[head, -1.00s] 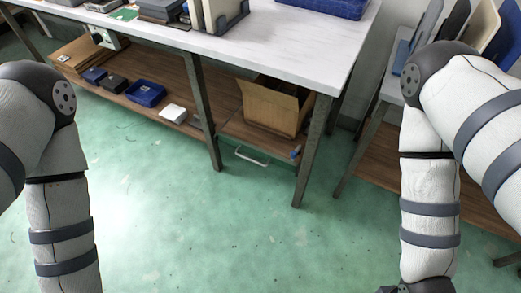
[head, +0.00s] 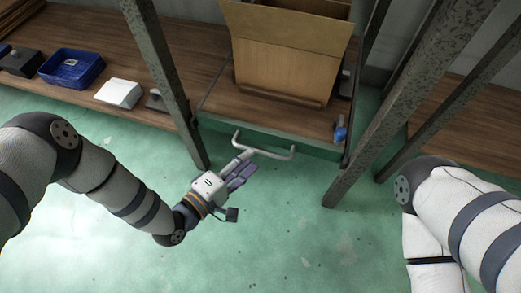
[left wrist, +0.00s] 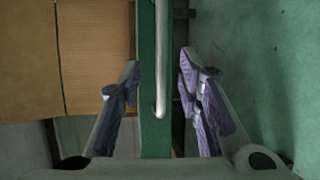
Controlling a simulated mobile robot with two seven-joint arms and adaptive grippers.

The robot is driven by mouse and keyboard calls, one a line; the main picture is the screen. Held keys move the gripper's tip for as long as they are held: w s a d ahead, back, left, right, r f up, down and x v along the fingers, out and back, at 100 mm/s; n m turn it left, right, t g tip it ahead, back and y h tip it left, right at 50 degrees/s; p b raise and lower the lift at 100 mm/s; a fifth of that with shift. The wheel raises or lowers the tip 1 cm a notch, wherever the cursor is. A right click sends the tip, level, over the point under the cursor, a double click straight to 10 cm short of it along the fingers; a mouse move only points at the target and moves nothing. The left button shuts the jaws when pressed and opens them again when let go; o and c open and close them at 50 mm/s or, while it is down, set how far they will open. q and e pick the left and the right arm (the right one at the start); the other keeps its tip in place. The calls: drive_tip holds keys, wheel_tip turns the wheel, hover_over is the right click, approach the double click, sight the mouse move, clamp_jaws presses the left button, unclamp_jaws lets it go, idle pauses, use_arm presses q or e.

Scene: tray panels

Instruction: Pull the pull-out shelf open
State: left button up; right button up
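The pull-out shelf (head: 215,103) is a wooden board with a green front edge, low under the table. Its pale U-shaped handle (head: 272,154) sticks out from the front. My left gripper (head: 246,167) is at the left part of the handle, with its fingers apart. In the left wrist view, the open fingers (left wrist: 160,65) stand on either side of the green front (left wrist: 149,40) and the handle bar (left wrist: 160,85). Gaps show beside both fingers, and I cannot tell whether either touches. My right gripper is out of view; only my right arm shows.
An open cardboard box (head: 285,65) stands on the shelf, with a small blue item (head: 340,130) to its right. Table legs (head: 165,80) flank the shelf. A blue bin (head: 70,68) and a white box (head: 119,93) lie left. The green floor (head: 290,230) in front is clear.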

sight(260, 151)
use_arm(q)
drive_tip(key=b+x, duration=0.1)
drive_tip(key=x, duration=0.4)
drive_tip(key=shift+w+d+f, duration=0.15)
drive_tip(key=shift+d, duration=0.15)
clamp_jaws()
